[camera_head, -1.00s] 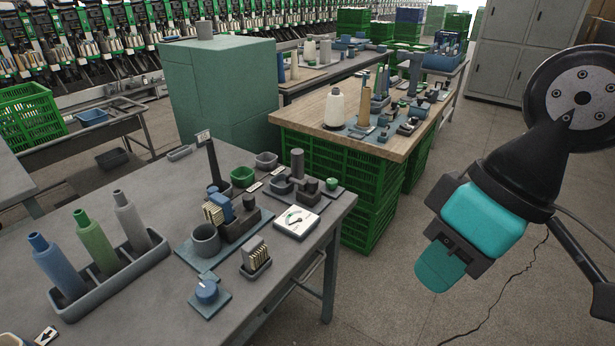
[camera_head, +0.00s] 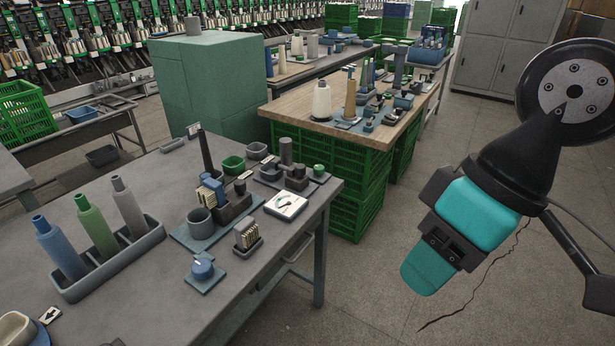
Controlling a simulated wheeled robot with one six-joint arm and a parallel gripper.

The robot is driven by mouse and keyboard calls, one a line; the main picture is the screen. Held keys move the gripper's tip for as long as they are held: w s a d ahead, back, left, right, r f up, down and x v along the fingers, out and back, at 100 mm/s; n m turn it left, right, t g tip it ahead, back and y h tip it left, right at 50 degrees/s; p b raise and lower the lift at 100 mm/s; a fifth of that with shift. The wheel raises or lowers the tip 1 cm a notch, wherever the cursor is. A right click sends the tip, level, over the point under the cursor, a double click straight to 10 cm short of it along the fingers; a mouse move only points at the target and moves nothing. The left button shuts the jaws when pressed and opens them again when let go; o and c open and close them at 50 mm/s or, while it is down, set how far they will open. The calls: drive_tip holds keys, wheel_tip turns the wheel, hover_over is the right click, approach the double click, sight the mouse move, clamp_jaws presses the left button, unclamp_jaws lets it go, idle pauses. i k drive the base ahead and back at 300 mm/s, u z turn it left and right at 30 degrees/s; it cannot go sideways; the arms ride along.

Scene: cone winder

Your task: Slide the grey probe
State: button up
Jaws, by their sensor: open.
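No part in view is clearly identifiable as the grey probe. Small grey parts stand on the near bench (camera_head: 130,190), among them a grey cup (camera_head: 200,222) on a blue plate, a dark upright post (camera_head: 206,155) behind it, and a grey cylinder (camera_head: 286,150) in a dark fixture near the back corner. A white gauge with a dial (camera_head: 286,204) lies near the right edge. My gripper (camera_head: 427,270), teal and black, is open and hangs over the floor right of the bench, apart from everything. The space between its fingers is mostly hidden.
A grey tray (camera_head: 75,290) holds blue, green and grey tubes. A blue knob (camera_head: 203,268) and a small comb-like block (camera_head: 247,234) sit near the front edge. Behind are a wooden-topped bench (camera_head: 295,105) on green crates (camera_head: 350,215) and a green cabinet (camera_head: 205,90).

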sight(297, 179)
drive_tip(key=u, duration=0.35)
drive_tip(key=k, duration=0.15)
drive_tip(key=z, duration=0.6)
drive_tip(key=i, duration=1.1)
drive_tip(key=u, duration=0.75)
